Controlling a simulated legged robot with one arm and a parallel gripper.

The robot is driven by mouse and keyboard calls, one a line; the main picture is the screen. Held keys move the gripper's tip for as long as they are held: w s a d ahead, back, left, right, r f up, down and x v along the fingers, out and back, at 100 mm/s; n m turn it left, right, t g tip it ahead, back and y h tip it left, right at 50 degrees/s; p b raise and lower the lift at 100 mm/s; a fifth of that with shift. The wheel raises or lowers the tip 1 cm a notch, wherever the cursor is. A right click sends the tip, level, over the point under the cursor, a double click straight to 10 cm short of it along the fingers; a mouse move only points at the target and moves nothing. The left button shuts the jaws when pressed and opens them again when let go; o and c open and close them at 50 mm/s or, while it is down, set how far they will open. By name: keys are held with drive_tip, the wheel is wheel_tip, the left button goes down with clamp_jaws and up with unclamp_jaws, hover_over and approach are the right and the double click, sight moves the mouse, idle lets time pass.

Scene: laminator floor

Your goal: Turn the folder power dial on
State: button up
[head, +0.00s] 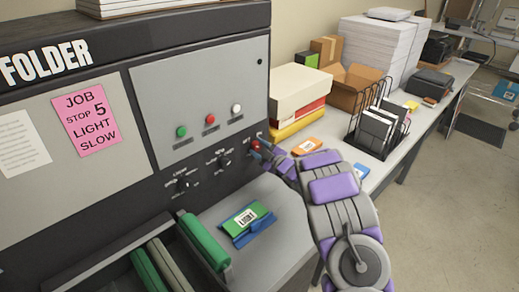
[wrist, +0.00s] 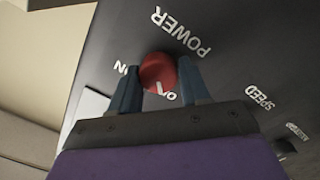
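The red power dial (wrist: 158,72) sits on the dark folder panel under the word POWER, which appears rotated in the wrist view. Its white pointer mark points down in that view, toward a label partly hidden by my right-hand finger. The ON label (wrist: 121,68) lies to the left of the dial. My gripper (wrist: 160,85) has one finger on each side of the dial, close against it, and looks shut on it. In the head view the dial (head: 256,146) shows at the panel's lower right corner, with my gripper (head: 261,151) at it.
Speed (head: 225,161) and another black dial (head: 184,184) are left of the power dial. Green, red and white buttons (head: 210,119) sit above. A green-and-blue labelled item (head: 246,222) lies on the bench below. Boxes (head: 301,88) and a wire rack (head: 381,122) stand right.

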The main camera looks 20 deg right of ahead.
drive_tip(key=c, duration=0.6)
drive_tip(key=shift+o, duration=0.2)
drive_tip(key=shift+m+p, duration=0.3)
drive_tip(key=shift+p, duration=0.3)
drive_tip(key=m+p, duration=0.2)
drive_tip(key=p, duration=0.2)
drive_tip(key=shift+r+m, duration=0.1)
drive_tip(key=shift+m, duration=0.3)
drive_tip(key=m+p, duration=0.3)
drive_tip(key=p, duration=0.1)
drive_tip(key=shift+d+m+p, duration=0.1)
drive_tip(key=shift+m+p, duration=0.2)
drive_tip(key=m+p, duration=0.4)
drive_tip(key=m, duration=0.1)
drive_tip(key=shift+g+p, duration=0.35)
drive_tip(key=shift+g, duration=0.05)
drive_tip(key=m+p, duration=0.1)
drive_tip(key=m, duration=0.1)
drive_tip(key=shift+d+m, duration=0.1)
drive_tip(key=shift+m, duration=0.2)
drive_tip(key=shift+f+m+y+p, duration=0.2)
drive_tip(key=shift+m+p, duration=0.2)
drive_tip(key=shift+m, duration=0.3)
drive_tip(key=shift+f+m+y+p, duration=0.1)
drive_tip(key=shift+m+y+p, duration=0.2)
drive_tip(key=shift+m, duration=0.4)
